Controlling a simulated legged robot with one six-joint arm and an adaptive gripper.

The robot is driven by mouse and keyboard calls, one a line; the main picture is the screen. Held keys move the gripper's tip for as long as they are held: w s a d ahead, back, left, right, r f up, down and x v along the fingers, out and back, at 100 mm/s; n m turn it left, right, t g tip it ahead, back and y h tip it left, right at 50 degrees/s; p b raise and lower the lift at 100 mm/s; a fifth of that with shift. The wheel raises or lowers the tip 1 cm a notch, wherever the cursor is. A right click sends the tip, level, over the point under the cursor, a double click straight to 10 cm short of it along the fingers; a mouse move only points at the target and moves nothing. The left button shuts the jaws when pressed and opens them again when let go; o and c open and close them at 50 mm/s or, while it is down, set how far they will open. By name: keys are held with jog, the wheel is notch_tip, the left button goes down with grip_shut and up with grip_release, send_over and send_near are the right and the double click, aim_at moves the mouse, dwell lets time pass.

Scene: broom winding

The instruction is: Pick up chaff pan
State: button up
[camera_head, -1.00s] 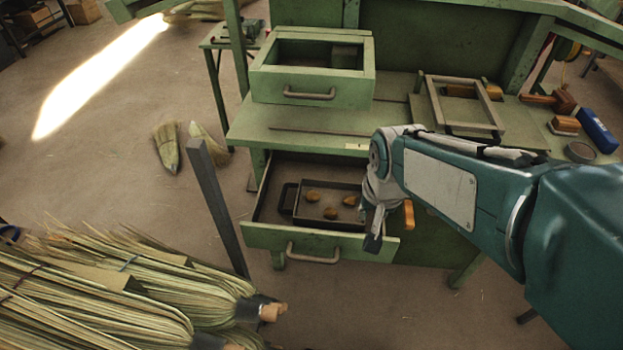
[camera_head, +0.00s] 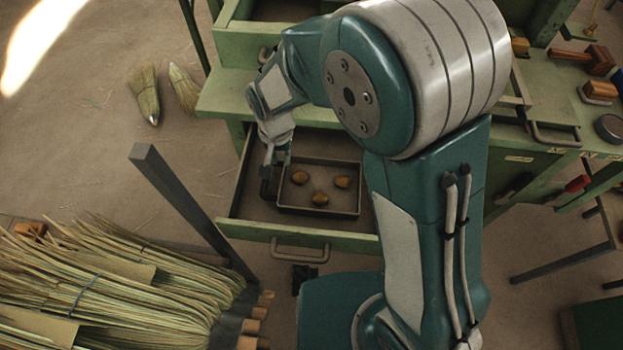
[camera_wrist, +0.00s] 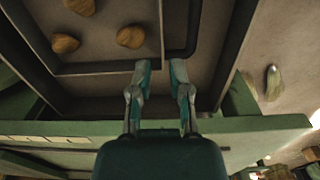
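The chaff pan (camera_head: 318,212) is a dark shallow rectangular tray lying in the open drawer, with three brown lumps in it. Its loop handle points left in the head view, and my gripper (camera_head: 272,165) is at that handle, partly covering it. In the wrist view the pan's wall (camera_wrist: 106,68) is at upper left and its handle (camera_wrist: 184,52) is just beyond the fingers. My gripper (camera_wrist: 159,68) has its two fingers apart with nothing clearly between them. I cannot tell whether a finger touches the handle.
The green drawer (camera_head: 295,234) is pulled out below the workbench (camera_head: 225,100), its walls around the pan. A dark upright post (camera_head: 190,205) and broom bundles (camera_head: 120,290) stand at left. Loose brushes (camera_head: 146,95) lie on the floor. My arm covers the bench's middle.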

aim_at(282, 179)
notch_tip(282, 179, down, 4)
jog(key=shift+s+r, duration=0.1)
jog(key=shift+s+a+f, duration=0.1)
jog(key=shift+s+f, duration=0.05)
jog(key=shift+f, duration=1.2)
jog(key=shift+s+a+f, duration=0.1)
jog(key=shift+f, duration=1.25)
grip_shut()
